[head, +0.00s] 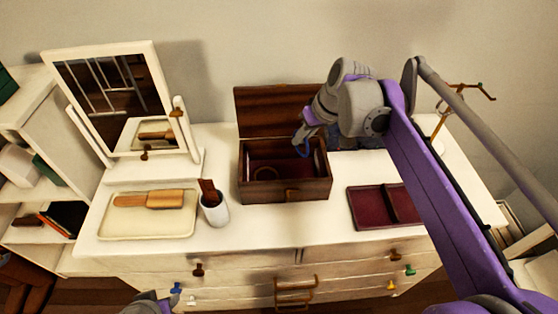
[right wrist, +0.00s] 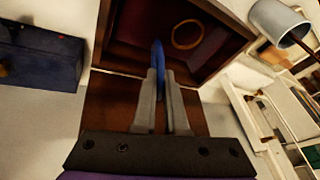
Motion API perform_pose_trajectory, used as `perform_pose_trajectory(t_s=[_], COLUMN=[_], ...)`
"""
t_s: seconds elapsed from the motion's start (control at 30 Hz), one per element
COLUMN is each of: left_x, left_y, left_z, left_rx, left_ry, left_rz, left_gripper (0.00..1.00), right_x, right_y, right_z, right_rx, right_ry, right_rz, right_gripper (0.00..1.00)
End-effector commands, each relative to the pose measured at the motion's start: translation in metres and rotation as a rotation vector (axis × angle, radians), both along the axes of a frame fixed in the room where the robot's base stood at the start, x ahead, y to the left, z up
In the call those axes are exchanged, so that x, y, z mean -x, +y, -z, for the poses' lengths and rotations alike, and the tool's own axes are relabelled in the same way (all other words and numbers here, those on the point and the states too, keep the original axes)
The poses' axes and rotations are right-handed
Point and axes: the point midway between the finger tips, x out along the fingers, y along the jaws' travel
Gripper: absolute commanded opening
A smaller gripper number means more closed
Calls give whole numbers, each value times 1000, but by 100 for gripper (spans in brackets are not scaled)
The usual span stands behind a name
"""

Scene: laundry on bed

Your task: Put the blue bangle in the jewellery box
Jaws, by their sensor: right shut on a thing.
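The wooden jewellery box (head: 318,189) stands on the dresser with its lid (head: 262,108) raised at the back. Its dark red inside shows in the right wrist view (right wrist: 215,60). My right gripper (head: 303,141) is shut on the blue bangle (head: 304,152) and holds it over the box opening. In the right wrist view the blue bangle (right wrist: 158,62) stands edge-on between the fingertips (right wrist: 159,84). An orange-brown ring (right wrist: 187,34) lies inside the box. Part of my left arm's end (head: 150,303) shows at the bottom edge; its fingers cannot be made out.
A dark red divided tray (head: 372,207) lies right of the box. A white cup (head: 215,212), a cream tray (head: 125,228) with a wooden brush and a tilting mirror (head: 68,75) stand left. A dark blue box (right wrist: 40,58) is close by. Bare dresser top lies in front.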

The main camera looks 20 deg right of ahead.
Motion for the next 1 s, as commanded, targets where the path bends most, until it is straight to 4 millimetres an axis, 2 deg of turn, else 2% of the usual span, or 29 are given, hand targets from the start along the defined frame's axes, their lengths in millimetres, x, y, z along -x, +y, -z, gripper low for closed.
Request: perform_pose_trajectory(t_s=[0.23,0.47,0.63,0.73,1.0], left_x=[1,2,2,2,2], left_y=[0,0,0,0,0], left_z=[6,9,12,12,12], left_rx=[0,0,0,0,0], left_ry=[2,3,4,4,4], left_rz=[0,0,0,0,0], left_gripper=[45,45,45,45,45], right_x=[0,0,0,0,0], right_y=[0,0,0,0,0], right_z=[44,68,92,98,99], right_rx=[0,0,0,0,0], right_ry=[0,0,0,0,0], right_rz=[0,0,0,0,0], right_gripper=[0,0,0,0,0])
